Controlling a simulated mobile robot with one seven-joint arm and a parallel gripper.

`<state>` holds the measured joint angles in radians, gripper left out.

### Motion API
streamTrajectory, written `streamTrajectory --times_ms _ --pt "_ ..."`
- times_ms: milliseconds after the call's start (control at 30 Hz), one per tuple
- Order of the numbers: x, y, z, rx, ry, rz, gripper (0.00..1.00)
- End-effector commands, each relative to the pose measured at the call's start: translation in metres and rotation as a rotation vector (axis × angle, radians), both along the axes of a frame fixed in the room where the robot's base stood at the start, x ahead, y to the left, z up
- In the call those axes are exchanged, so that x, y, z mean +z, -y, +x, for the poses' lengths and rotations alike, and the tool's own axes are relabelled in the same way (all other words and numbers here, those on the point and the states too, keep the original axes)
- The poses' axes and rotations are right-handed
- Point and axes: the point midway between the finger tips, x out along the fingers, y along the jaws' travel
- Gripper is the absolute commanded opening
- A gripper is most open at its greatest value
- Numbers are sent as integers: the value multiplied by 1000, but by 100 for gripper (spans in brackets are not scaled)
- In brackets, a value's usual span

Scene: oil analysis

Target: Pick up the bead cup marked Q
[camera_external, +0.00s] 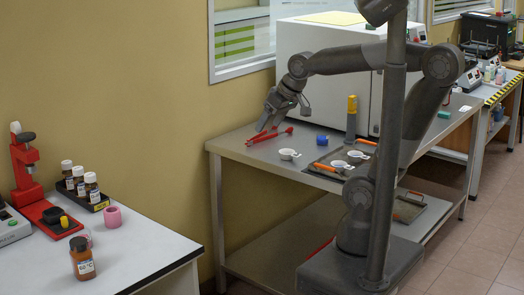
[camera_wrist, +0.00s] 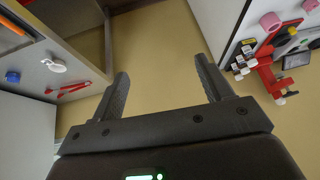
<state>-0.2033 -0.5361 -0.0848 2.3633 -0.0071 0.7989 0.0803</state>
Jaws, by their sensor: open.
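Several small white cups are on the steel table (camera_external: 240,148). One cup (camera_external: 287,154) stands alone near the front edge, left of the dark tray. Two more, a near cup (camera_external: 339,166) and a far cup (camera_external: 355,156), are on the tray. No letter Q is readable, so I cannot tell which cup bears it. My gripper (camera_external: 266,124) is open and empty above the table's left end, by the red tongs and apart from the cups. The wrist view shows its spread fingers (camera_wrist: 161,68) over floor and wall, with a white cup (camera_wrist: 54,66) far left.
Red tongs (camera_external: 268,135) lie near my gripper. A blue cup-like piece (camera_external: 322,140) stands behind the lone cup. Orange-handled tools lie on the dark tray (camera_external: 314,170). A yellow-topped grey cylinder (camera_external: 351,122) and a white cabinet (camera_external: 315,75) stand behind. A white bench (camera_external: 150,240) stands left.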

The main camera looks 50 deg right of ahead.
Motion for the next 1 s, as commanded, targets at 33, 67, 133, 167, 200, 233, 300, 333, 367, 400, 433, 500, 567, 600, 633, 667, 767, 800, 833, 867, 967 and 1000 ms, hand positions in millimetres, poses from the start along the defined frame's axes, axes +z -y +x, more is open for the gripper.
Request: streamTrajectory --times_ms 33,67,133,167,200,233,300,333,367,400,433,500,567,600,633,667,767,800,833,867,967,1000 --pt "0 -13 18 20 -5 10 72" --pt "1 -19 28 25 -3 17 72" --pt "0 -35 50 39 0 31 72" --pt "0 -42 59 44 1 36 72" --pt "-1 -53 72 53 3 42 72" --pt "-2 -61 81 58 5 45 72" --pt "-6 -82 101 72 8 52 72" --pt "-8 -92 110 77 12 55 72" --pt "-10 -101 118 83 13 55 72" --pt "-14 -115 128 92 18 57 72" --pt "-16 -125 136 96 20 58 72" --pt "-23 -152 153 112 29 57 72" --pt "-31 -175 166 126 38 55 72" --pt "-36 -191 173 135 44 53 72" --pt "-40 -204 179 144 50 51 72" --pt "-44 -217 184 153 56 49 72" --pt "-59 -262 197 183 80 41 72" --pt "-66 -281 201 195 90 38 72" --pt "-71 -295 203 206 99 35 72" --pt "-76 -309 205 217 108 31 72" --pt "-94 -359 208 257 141 22 72" --pt "-101 -380 207 275 156 18 72"
